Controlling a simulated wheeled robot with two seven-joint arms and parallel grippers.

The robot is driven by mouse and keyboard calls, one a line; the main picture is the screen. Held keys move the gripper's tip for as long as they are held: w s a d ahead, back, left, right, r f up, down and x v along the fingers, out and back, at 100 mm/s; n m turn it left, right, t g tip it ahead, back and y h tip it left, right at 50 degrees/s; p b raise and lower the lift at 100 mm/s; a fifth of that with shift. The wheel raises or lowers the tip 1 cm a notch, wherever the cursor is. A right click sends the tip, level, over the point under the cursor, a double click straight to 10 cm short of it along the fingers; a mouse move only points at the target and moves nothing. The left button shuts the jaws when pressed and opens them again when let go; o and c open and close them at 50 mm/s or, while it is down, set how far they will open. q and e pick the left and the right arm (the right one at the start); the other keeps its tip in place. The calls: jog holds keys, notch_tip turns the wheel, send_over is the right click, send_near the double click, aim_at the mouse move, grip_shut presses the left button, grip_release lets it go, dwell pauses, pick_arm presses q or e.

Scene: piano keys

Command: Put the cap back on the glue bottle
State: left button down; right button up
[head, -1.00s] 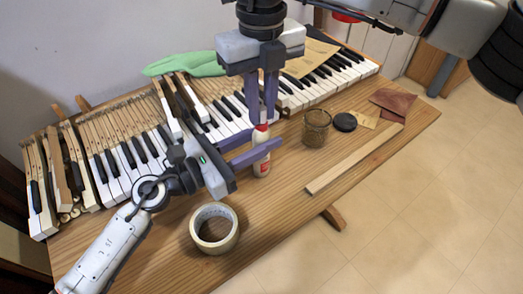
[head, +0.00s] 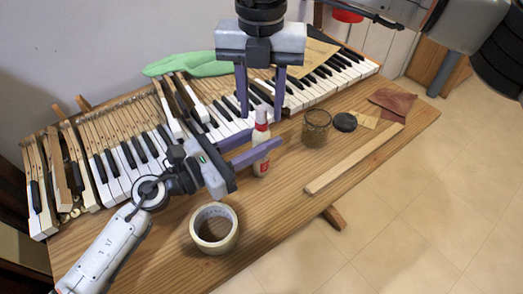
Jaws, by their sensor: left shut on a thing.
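The glue bottle (head: 262,160) is white with a red label and stands upright near the middle of the table. A narrow red top (head: 261,123) sits upright on its neck, with a paler tip; where cap and nozzle meet is too small to tell. My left gripper (head: 257,153) is shut around the bottle's body from the left. My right gripper (head: 261,112) points down from above, open, with one finger on each side of the bottle's top and gaps between. No separate loose cap is visible on the table.
Piano keys (head: 130,155) fill the back of the wooden table (head: 300,215). A tape roll (head: 214,228) lies in front, a glass jar (head: 316,128) and black lid (head: 345,122) to the right. A wooden strip (head: 350,162) lies beyond clear tabletop.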

pick_arm(q)
jog(key=c, duration=1.3)
grip_release()
pick_arm(e)
notch_tip(320, 180, up, 11)
jog(key=shift+r, duration=0.15)
notch_tip(320, 180, down, 2)
jog(key=shift+f+b, duration=0.2)
jog(key=shift+b, duration=1)
pick_arm(q)
jog(key=v, duration=1)
pick_arm(e)
jog(key=shift+f, duration=0.1)
pick_arm(q)
jog(key=shift+s+a, duration=0.15)
